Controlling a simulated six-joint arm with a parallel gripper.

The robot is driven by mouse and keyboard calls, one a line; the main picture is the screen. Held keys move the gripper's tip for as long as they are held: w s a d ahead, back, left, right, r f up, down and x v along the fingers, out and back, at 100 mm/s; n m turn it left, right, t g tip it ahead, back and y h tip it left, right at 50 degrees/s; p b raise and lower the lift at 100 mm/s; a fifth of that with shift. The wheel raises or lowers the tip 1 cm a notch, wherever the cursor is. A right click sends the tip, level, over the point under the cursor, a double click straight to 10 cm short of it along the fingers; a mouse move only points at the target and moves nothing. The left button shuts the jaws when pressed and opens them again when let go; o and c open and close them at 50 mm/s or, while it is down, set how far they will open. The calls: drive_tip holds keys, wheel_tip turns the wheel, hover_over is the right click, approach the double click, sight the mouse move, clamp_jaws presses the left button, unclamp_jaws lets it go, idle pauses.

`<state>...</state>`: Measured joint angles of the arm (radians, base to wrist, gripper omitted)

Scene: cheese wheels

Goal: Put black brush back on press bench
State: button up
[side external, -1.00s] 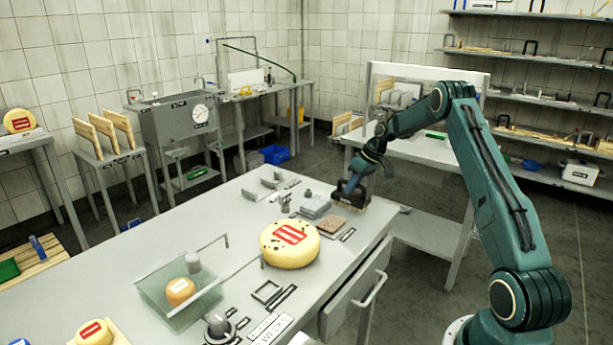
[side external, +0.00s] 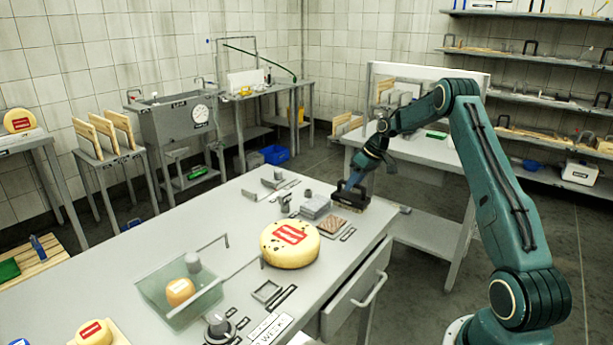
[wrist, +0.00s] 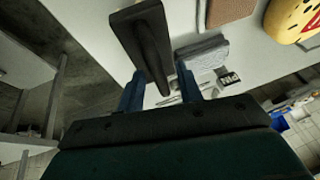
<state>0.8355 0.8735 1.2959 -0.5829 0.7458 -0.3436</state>
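The black brush (side external: 349,204) lies at the right edge of the grey press bench (side external: 130,262), beside the grey block stack. In the wrist view, the brush (wrist: 128,27) shows a dark flat body with a long raised handle (wrist: 152,58). My gripper (side external: 355,186) is low over the brush in the side view. In the wrist view, the two blue fingers of my gripper (wrist: 160,80) stand apart on either side of the handle's near end. A gap seems to show beside the handle, so it does not look clamped. The fingertips' exact contact is hard to see.
A grey block stack (side external: 316,207) and a brown pad (side external: 333,225) lie close to the brush. A yellow cheese wheel (side external: 289,250) sits nearer the camera. A clear tray (side external: 165,310) and small metal parts are further left. The bench's right edge is close.

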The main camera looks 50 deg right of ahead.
drive_tip(key=v, duration=1)
drive_tip(key=shift+r, duration=0.35)
drive_tip(key=shift+s, duration=0.1)
drive_tip(key=s+a+r, duration=0.2)
drive_tip(key=a+r, duration=0.3)
drive_tip(key=a, duration=0.4)
drive_tip(key=s+a+r+h, duration=0.1)
drive_tip(key=a+r, duration=0.3)
drive_tip(key=a, duration=0.4)
drive_tip(key=s+a+r, duration=0.2)
drive_tip(key=a+r, duration=0.3)
drive_tip(key=a, duration=0.4)
drive_tip(key=s+a+f, duration=0.1)
drive_tip(key=s+a, duration=0.3)
drive_tip(key=s, duration=0.3)
drive_tip(key=s+a+f, duration=0.1)
drive_tip(key=s+a, duration=0.3)
drive_tip(key=s, duration=0.3)
drive_tip(key=s+a+f+t+h, duration=0.1)
drive_tip(key=s+a, duration=0.3)
drive_tip(key=s, duration=0.3)
drive_tip(key=shift+s+f, duration=0.15)
drive_tip(key=shift+f, duration=0.25)
